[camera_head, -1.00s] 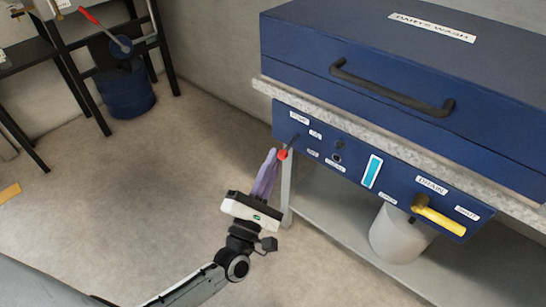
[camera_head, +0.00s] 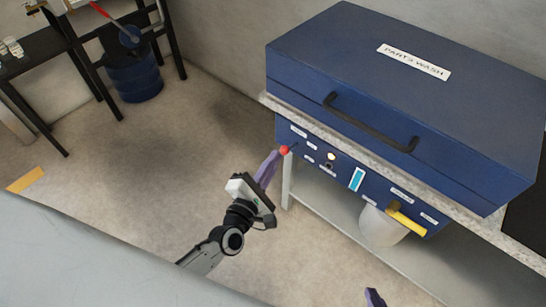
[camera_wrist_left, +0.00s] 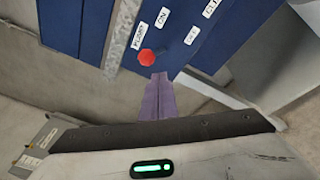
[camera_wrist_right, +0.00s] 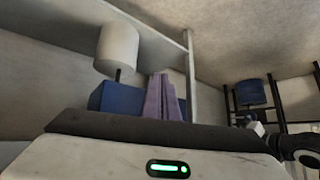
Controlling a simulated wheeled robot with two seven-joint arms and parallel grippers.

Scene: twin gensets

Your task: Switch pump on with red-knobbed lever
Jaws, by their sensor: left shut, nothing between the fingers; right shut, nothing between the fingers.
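The red knob (camera_head: 285,150) of the pump lever sticks out at the left end of the blue panel (camera_head: 314,157). In the left wrist view the knob (camera_wrist_left: 147,57) sits below the PUMP and ON labels; its rod is mostly hidden behind it. My right gripper (camera_head: 372,292) is shut and empty at the bottom edge, away from the panel.
A yellow drain handle (camera_head: 408,219) sticks out at the panel's right, above a pale bucket (camera_head: 382,228). The blue parts-wash lid (camera_head: 400,90) with a dark handle overhangs the panel. A frame leg (camera_head: 288,182) stands below the knob.

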